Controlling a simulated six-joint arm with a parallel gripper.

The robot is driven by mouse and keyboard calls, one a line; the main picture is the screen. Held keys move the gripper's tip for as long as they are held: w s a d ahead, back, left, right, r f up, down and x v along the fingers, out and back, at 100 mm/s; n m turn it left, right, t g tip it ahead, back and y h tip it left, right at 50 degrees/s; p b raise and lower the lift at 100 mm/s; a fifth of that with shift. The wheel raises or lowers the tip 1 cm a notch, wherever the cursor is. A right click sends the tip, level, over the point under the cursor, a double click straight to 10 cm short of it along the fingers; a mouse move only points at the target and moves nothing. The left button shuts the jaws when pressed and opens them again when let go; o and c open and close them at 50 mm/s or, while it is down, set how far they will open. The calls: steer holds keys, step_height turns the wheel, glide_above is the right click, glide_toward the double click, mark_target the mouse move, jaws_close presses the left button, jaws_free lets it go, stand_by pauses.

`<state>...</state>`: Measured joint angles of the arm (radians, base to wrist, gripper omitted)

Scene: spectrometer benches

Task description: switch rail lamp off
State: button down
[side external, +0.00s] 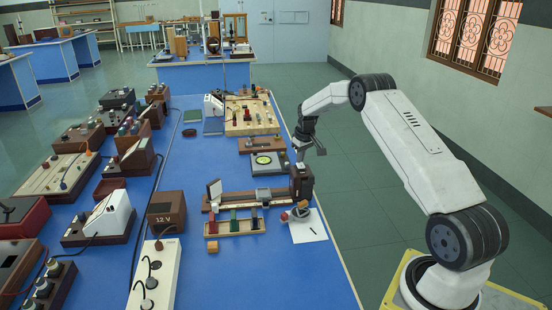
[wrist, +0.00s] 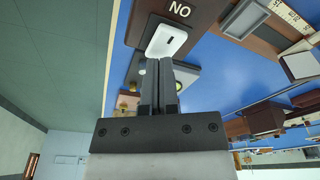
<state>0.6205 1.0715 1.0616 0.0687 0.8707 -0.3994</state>
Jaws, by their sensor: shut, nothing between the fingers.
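The rail lamp (side external: 301,182) is a dark box at the right end of a wooden rail (side external: 255,196) on the blue bench. In the wrist view its dark brown face (wrist: 143,22) carries a white switch (wrist: 166,40) with a dark mark, beside the white letters ON, seen upside down. My gripper (wrist: 158,62) is shut and empty, its fingertips at the lower edge of the switch in the picture; I cannot tell whether they touch it. In the side external view my gripper (side external: 300,156) is just above the lamp. Whether the lamp is lit does not show.
A rack of coloured blocks (side external: 235,228) lies in front of the rail, and a white sheet (side external: 308,227) with a pen lies below the lamp. A round dial instrument (side external: 266,162) stands close behind. Brown boxes crowd the bench's left side. The aisle at right is clear.

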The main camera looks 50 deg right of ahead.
steer(key=shift+r, duration=3.25)
steer(key=shift+a, duration=0.1)
steer(key=shift+w+a+r, duration=0.1)
steer(key=shift+a, duration=0.1)
steer(key=s+a+r+n, duration=0.1)
steer(key=s+a, duration=0.1)
steer(key=a, duration=0.8)
steer(key=s+a+r, duration=0.2)
steer(key=s+a, duration=0.1)
steer(key=a, duration=0.7)
steer(key=s+a+f+n, duration=0.1)
steer(key=s+a+n, duration=0.1)
steer(key=s+a, duration=1.2)
steer(key=s, duration=0.4)
steer(key=shift+a+f+t, duration=0.35)
steer(key=shift+a+t, duration=0.05)
steer(key=shift+s, duration=0.1)
